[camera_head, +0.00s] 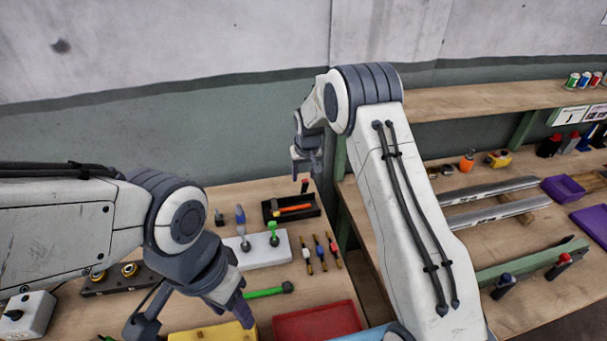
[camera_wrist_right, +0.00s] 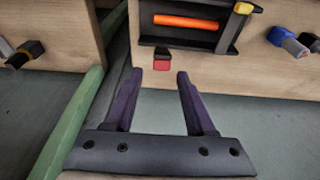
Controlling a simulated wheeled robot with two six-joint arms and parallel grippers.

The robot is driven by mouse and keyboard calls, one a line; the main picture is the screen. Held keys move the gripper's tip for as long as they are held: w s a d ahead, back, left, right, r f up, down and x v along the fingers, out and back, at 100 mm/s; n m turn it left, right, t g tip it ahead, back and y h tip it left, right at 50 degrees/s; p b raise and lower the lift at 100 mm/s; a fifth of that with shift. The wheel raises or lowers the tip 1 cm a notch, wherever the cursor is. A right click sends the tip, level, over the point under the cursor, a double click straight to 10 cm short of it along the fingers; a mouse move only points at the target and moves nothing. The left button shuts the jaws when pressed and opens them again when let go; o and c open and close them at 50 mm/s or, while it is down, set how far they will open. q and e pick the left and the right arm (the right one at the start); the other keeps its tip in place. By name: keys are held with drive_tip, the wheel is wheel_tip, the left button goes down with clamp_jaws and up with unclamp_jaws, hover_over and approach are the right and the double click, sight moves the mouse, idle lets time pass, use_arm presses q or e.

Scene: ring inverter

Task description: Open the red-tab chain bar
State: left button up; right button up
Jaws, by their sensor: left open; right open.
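A small black piece with a red tab (camera_wrist_right: 161,61) shows just beyond my right fingertips, at the table's edge beside a black tray. It seems to be the dark piece with a red top (camera_head: 305,185) behind that tray in the head view. My right gripper (camera_wrist_right: 173,72) is open and empty, apart from the tab, its fingers pointing toward it. In the head view my right gripper (camera_head: 307,168) hangs above the table's back edge. My left gripper (camera_head: 193,320) is open and empty over the near left table. I cannot tell which bar is the chain bar.
The black tray (camera_head: 268,215) holds an orange-handled tool. A white block (camera_head: 275,254), a red tray (camera_head: 315,322) and a yellow tray (camera_head: 213,333) share the left table.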

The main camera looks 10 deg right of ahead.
drive_tip(key=b+v, duration=0.2)
drive_tip(key=v, duration=0.8)
drive_tip(key=shift+r+b, duration=0.15)
drive_tip(key=shift+b, duration=0.2)
drive_tip(key=shift+c, duration=0.3)
